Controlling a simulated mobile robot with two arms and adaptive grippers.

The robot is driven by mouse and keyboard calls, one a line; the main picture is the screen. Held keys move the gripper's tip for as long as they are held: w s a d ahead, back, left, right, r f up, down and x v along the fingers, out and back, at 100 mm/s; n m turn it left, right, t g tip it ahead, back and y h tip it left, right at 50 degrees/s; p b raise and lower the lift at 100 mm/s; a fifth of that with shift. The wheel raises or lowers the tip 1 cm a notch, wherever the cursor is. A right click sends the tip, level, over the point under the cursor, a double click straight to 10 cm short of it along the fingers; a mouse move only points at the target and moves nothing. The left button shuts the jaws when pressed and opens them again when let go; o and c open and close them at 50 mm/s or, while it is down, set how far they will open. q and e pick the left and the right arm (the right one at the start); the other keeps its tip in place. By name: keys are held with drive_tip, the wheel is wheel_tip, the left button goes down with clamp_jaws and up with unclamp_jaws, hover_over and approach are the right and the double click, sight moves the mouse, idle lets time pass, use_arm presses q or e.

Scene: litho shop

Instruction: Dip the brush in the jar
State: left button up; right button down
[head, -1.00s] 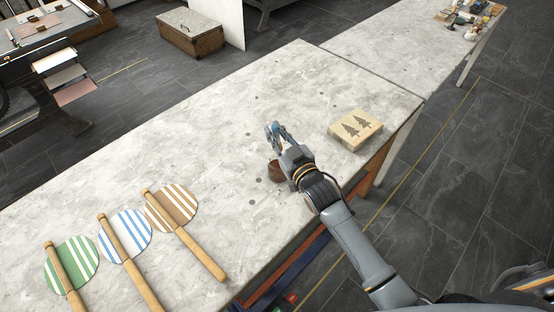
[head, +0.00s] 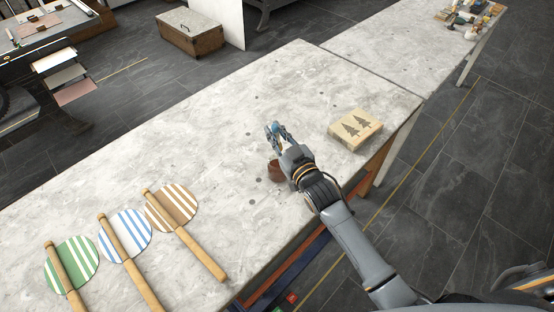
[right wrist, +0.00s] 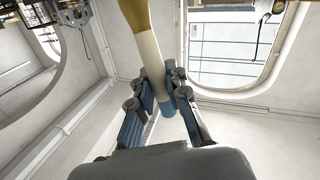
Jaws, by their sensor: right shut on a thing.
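My right gripper (head: 277,133) is over the stone-topped table and shut on the brush. In the right wrist view, the brush (right wrist: 147,55) stands between the two fingers, with a yellow part at the top, a pale middle and a blue end low between the fingers. In the head view only a little of the brush shows at the fingers. A small dark brown jar (head: 275,170) is beside and partly behind the gripper, which hides its right part. I cannot tell whether the brush touches the jar. My left gripper is not in view.
Striped paddles with wooden handles, green (head: 72,265), blue (head: 125,238) and brown (head: 172,208), lie at the left front. The table's middle (head: 200,140) is clear. Several small items stand on the far table.

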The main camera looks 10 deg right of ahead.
drive_tip(key=shift+r, duration=0.15)
idle(0.4)
wheel_tip(320, 180, up, 4)
drive_tip(key=p, duration=0.4)
idle(0.6)
drive_tip(key=shift+s+f, duration=0.15)
drive_tip(key=shift+f, duration=0.05)
drive_tip(key=s+d+m+h+b, duration=0.1)
drive_tip(key=s+d+h+b, duration=0.1)
drive_tip(key=s, duration=0.9)
drive_tip(key=s+d+m+h+b, duration=0.2)
drive_tip(key=s+d+b, duration=0.3)
drive_tip(key=s, duration=0.6)
drive_tip(key=shift+s+d+t+h, duration=0.2)
drive_tip(key=shift+s+t+h, duration=0.2)
drive_tip(key=shift+h, duration=0.1)
